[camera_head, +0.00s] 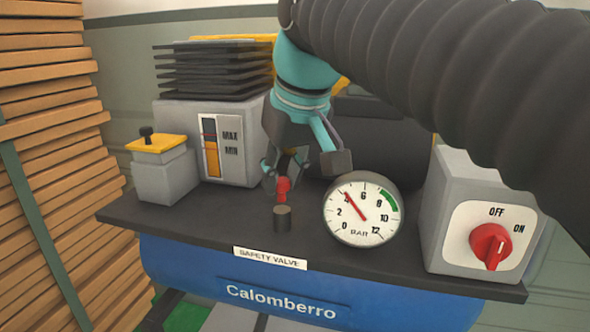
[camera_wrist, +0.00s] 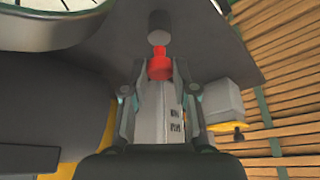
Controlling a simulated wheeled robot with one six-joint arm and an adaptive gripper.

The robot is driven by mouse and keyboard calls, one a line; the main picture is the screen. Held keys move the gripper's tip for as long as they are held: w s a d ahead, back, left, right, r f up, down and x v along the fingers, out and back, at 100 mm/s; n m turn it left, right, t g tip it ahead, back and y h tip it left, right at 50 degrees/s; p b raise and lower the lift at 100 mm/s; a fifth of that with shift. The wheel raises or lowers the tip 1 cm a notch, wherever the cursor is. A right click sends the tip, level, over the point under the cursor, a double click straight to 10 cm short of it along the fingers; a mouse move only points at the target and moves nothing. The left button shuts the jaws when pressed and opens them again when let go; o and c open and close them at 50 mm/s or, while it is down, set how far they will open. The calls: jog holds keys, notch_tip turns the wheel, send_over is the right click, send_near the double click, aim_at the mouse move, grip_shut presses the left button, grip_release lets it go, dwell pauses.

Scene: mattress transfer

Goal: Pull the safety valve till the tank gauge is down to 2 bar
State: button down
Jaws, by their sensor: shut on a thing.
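The red safety valve knob (camera_head: 283,187) stands above a dark round base (camera_head: 282,219) on the black top plate, behind the SAFETY VALVE label (camera_head: 270,258). My gripper (camera_head: 284,178) reaches it from behind and is shut on it. In the wrist view the red knob (camera_wrist: 160,63) sits between my fingertips (camera_wrist: 159,68), with the dark base (camera_wrist: 158,27) beyond. The tank gauge (camera_head: 372,228) is right of the valve, and its red needle points at about 4 bar. My fingers partly hide the knob's top in the head view.
A grey switch box (camera_head: 450,247) with a red knob, turned between OFF and ON or near them, stands right. A MAX/MIN level box (camera_head: 180,130) and a small yellow-topped box (camera_head: 165,178) stand left. The blue tank (camera_head: 190,277) lies below; wooden slats (camera_head: 45,150) are far left.

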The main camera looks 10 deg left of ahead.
jog(key=c, duration=0.9)
grip_release()
jog(key=shift+r, duration=0.1)
jog(key=v, duration=1.2)
